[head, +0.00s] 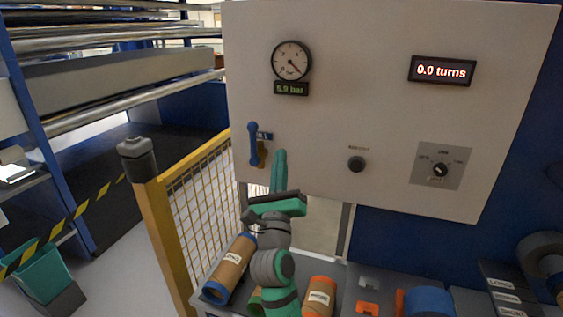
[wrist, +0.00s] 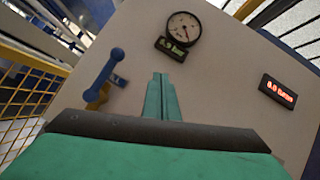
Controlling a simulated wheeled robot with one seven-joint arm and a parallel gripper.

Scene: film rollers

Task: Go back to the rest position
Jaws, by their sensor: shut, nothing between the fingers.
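My gripper (head: 279,170) is in front of the lower left part of the pale control panel (head: 360,110) in the head view. Its green fingers are together and hold nothing. A blue lever handle (head: 254,145) on the panel is just left of the fingers and points up. In the wrist view the fingers (wrist: 160,90) point at the panel, with the blue lever (wrist: 106,68) to their left and apart from them. My own arm hides part of the table and rollers below.
A display (head: 442,70) reads 0.0 turns. A black knob (head: 356,164) and a rotary switch (head: 439,169) are to the right. Orange and blue rolls (head: 230,270) lie below. A yellow mesh fence (head: 200,195) stands left.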

